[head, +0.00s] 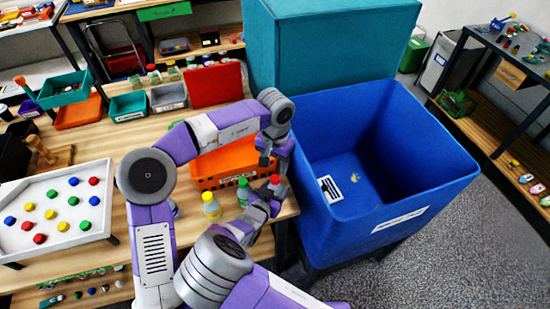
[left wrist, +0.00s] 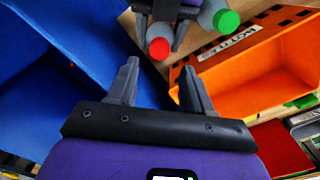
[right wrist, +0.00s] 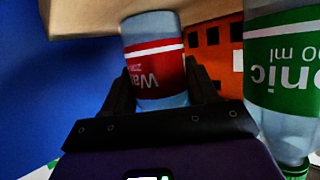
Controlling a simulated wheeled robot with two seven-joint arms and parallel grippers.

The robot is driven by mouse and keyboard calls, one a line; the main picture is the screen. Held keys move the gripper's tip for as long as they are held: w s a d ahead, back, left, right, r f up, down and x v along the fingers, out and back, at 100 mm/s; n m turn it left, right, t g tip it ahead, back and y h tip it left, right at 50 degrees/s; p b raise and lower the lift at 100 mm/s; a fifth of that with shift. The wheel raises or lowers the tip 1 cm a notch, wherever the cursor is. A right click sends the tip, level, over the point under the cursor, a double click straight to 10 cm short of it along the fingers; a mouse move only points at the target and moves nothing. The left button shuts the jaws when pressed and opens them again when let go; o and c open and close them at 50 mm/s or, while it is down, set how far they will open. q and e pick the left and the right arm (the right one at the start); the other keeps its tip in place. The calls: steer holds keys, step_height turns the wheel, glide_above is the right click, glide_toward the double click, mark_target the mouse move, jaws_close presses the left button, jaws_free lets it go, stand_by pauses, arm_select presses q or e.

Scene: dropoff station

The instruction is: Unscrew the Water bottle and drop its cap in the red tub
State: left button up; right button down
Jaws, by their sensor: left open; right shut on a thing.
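The Water bottle (right wrist: 153,50) has a red label and shows upside down in the right wrist view. My right gripper (right wrist: 158,82) is shut around its body near the table's front right edge. Its red cap (left wrist: 160,48) is on top and also shows in the head view (head: 275,180). My left gripper (left wrist: 158,72) is open and empty, above the cap and apart from it. In the head view my left gripper (head: 266,152) is just above the bottle. The red tub (head: 215,86) stands farther back on the table, partly behind my left arm.
A green-capped bottle (head: 243,190) labelled Tonic and a yellow bottle (head: 211,205) stand close left of the Water bottle. An orange crate (head: 222,165) is behind them. A large blue bin (head: 420,190) is at right. A white tray of coloured caps (head: 95,185) is at left.

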mark_target(275, 178)
arm_select(q)
step_height(275, 178, down, 6)
steer(key=shift+f, duration=0.1)
stand_by(0.4)
jaws_close()
steer(key=n, duration=1.1)
steer(key=shift+n, duration=0.4)
steer(key=n, duration=0.5)
steer(key=shift+n, duration=0.4)
steer(key=n, duration=0.6)
